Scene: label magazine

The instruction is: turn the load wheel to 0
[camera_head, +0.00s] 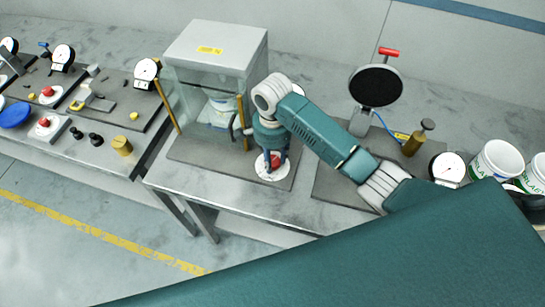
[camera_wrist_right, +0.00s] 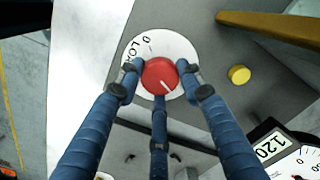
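The load wheel is a red knob (camera_wrist_right: 160,76) on a round white dial plate (camera_wrist_right: 172,47) marked "LOAD" and "0"; part of the marking is hidden. In the right wrist view the "0" is above and left of the knob, and the knob's white line points down and to the right. In the head view the white plate (camera_head: 262,168) shows below my right gripper (camera_head: 271,160). Its three fingers are around the knob, the tips close against its sides, and they seem to grip it. My left gripper is not in view.
A glass-fronted cabinet (camera_head: 215,45) stands behind the wheel. A yellow button (camera_wrist_right: 239,75) and a display reading 120 (camera_wrist_right: 270,147) are nearby. A black round pad (camera_head: 376,86) and white tubs (camera_head: 497,160) stand to the right. Another bench with dials is at left.

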